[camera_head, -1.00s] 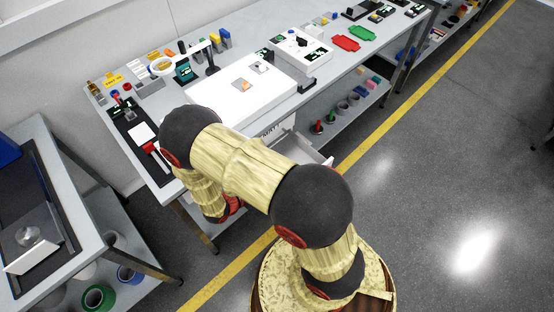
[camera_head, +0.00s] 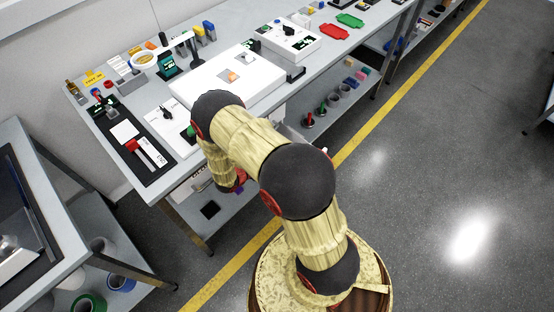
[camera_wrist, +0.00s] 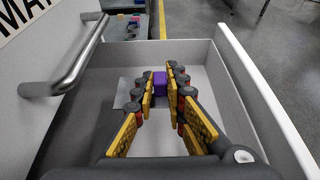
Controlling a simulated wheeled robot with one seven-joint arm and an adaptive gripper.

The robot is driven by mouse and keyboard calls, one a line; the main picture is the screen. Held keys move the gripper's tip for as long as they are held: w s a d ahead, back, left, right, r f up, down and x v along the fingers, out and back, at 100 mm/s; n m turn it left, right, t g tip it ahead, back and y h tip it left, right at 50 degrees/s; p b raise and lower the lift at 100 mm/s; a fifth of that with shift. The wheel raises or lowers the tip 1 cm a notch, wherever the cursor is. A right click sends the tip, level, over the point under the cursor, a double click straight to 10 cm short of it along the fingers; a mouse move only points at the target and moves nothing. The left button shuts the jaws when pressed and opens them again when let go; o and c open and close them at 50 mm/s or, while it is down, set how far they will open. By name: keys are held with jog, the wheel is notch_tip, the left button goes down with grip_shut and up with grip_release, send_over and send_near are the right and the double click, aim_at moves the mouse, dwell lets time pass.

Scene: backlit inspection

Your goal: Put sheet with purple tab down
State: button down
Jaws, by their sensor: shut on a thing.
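In the wrist view my gripper (camera_wrist: 160,82) is shut on the purple tab (camera_wrist: 160,80), a small block between its fingertips. A pale grey sheet (camera_wrist: 129,92) shows by the tab, partly hidden by the left finger. Gripper and sheet are over the inside of an open white drawer (camera_wrist: 227,110). I cannot tell whether the sheet touches the drawer floor. In the head view my arm hides most of the gripper, and a bit of purple shows below the wrist near the bench's front edge.
The drawer's right wall (camera_wrist: 265,100) and the metal handle bar (camera_wrist: 75,65) flank the gripper. The bench (camera_head: 330,60) holds a white light box (camera_head: 260,78), a magnifier (camera_head: 145,60) and red and green trays. A second bench (camera_head: 60,215) stands at left.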

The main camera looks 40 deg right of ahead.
jog(key=shift+w+d+f+b, duration=0.15)
jog(key=shift+f+b, duration=0.3)
jog(key=shift+f, duration=0.5)
jog(key=shift+w+d+f+b, duration=0.1)
jog(key=shift+f+b, duration=0.35)
jog(key=shift+f, duration=0.45)
jog(key=shift+s, duration=0.1)
jog(key=shift+f+b, duration=0.45)
jog(key=shift+f, duration=0.1)
jog(key=shift+f, duration=0.1)
jog(key=c, duration=1.8)
grip_release()
